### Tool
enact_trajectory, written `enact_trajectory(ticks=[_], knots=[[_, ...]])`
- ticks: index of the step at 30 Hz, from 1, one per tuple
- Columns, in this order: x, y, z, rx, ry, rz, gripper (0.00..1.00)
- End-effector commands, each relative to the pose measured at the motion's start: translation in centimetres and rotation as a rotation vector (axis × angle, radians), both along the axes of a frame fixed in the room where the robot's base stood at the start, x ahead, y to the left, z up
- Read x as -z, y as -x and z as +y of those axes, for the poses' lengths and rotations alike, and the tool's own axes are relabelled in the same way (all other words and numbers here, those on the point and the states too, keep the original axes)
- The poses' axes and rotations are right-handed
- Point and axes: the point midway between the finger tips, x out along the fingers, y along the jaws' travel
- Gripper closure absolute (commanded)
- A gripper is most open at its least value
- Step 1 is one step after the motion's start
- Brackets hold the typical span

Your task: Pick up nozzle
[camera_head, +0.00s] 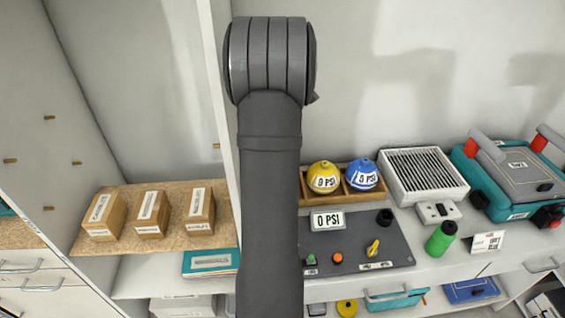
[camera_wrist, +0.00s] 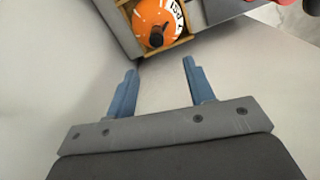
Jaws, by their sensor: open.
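No thing in view is clearly a nozzle; a small black round part (camera_head: 384,217) stands on the dark control panel (camera_head: 345,236), and I cannot tell whether it is the nozzle. My gripper (camera_wrist: 160,66) shows in the wrist view with its two blue fingers apart and nothing between them. Beyond the fingertips is an orange ball (camera_wrist: 157,22) with a black part and PSI lettering, in a wooden holder (camera_wrist: 185,41). In the head view my arm hides the middle, and the gripper does not show.
Cardboard boxes (camera_head: 151,213) stand on a wooden shelf (camera_head: 130,249) at left. Yellow (camera_head: 323,175) and blue (camera_head: 363,173) balls sit in a wooden tray right of my arm. A vented white box (camera_head: 423,174), green bottle (camera_head: 441,237) and teal case (camera_head: 507,175) stand farther right.

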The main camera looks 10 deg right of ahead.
Motion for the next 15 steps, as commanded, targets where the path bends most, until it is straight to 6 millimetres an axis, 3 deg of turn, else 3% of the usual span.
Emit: enact_trajectory(ticks=[7,15], knots=[[5.1,0.0,0.0,0.001,0.001,0.001,0.51],[7.0,0.0,-0.1,0.002,0.001,-0.001,0.51]])
